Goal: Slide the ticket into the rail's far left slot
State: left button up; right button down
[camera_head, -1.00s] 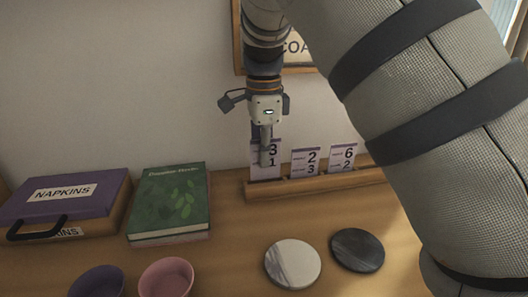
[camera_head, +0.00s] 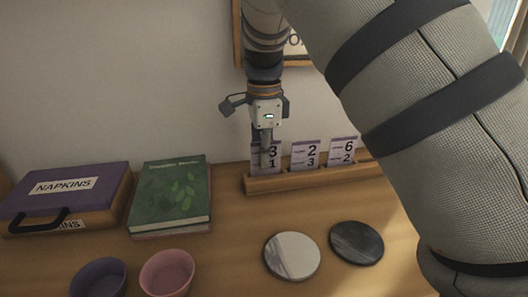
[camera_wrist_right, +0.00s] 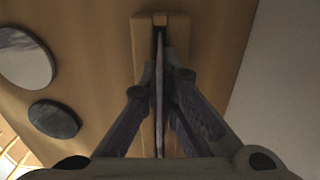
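The ticket (camera_head: 272,160), a white and purple card marked 3 and 1, stands upright at the left end of the wooden rail (camera_head: 300,182). Its lower edge appears to be in the far left slot. My right gripper (camera_head: 265,150) is above the rail, its fingers around the ticket's upper part, and looks shut on it. In the right wrist view the ticket (camera_wrist_right: 159,95) shows edge-on between the fingertips (camera_wrist_right: 166,75), in line with the rail's slot (camera_wrist_right: 160,22). My left gripper is not in view.
Two other tickets (camera_head: 305,154) (camera_head: 342,151) stand in the rail to the right. A green book (camera_head: 170,195) and a napkins box (camera_head: 65,195) lie left. Coasters (camera_head: 292,256) (camera_head: 356,243) and bowls (camera_head: 98,278) (camera_head: 167,272) are in front. My right arm covers the right side.

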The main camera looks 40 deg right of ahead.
jog(key=shift+f, duration=0.15)
jog(key=c, duration=1.7)
grip_release()
notch_tip(320, 180, up, 12)
jog(key=shift+r, duration=0.1)
